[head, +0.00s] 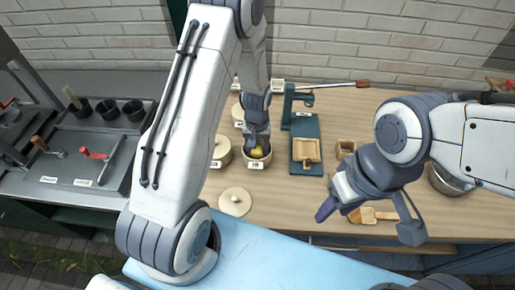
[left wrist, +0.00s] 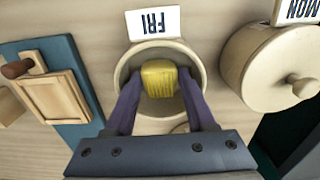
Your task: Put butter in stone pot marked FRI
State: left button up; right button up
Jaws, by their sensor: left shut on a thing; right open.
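A yellow block of butter (left wrist: 159,78) is between the fingers of my left gripper (left wrist: 158,100), which is shut on it. The butter is within the mouth of the open stone pot (left wrist: 196,62); I cannot tell whether it touches the bottom. A white card marked FRI (left wrist: 153,23) stands beside the pot. In the head view the butter (head: 257,152) shows in the pot (head: 268,162) under my left gripper (head: 257,143). A pale round lid (head: 235,202) lies on the table in front of the pot. My right gripper (head: 338,208) is open and empty at the right.
A lidded pot marked MON (left wrist: 268,65) stands close beside the FRI pot. On the other side are a blue-green stand (head: 304,130) and a wooden mould (head: 306,150). A small wooden box (head: 346,148) and a wooden paddle (head: 372,215) are near my right arm.

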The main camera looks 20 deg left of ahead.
pick_arm(q)
jog(key=shift+f, duration=0.35)
jog(key=shift+r, duration=0.1)
dwell(0.4)
jog(key=o, duration=1.3)
jog(key=c, duration=0.3)
jog(key=shift+c, duration=0.2)
jog(key=shift+r+p, duration=4.05)
jog(key=shift+r, duration=1.1)
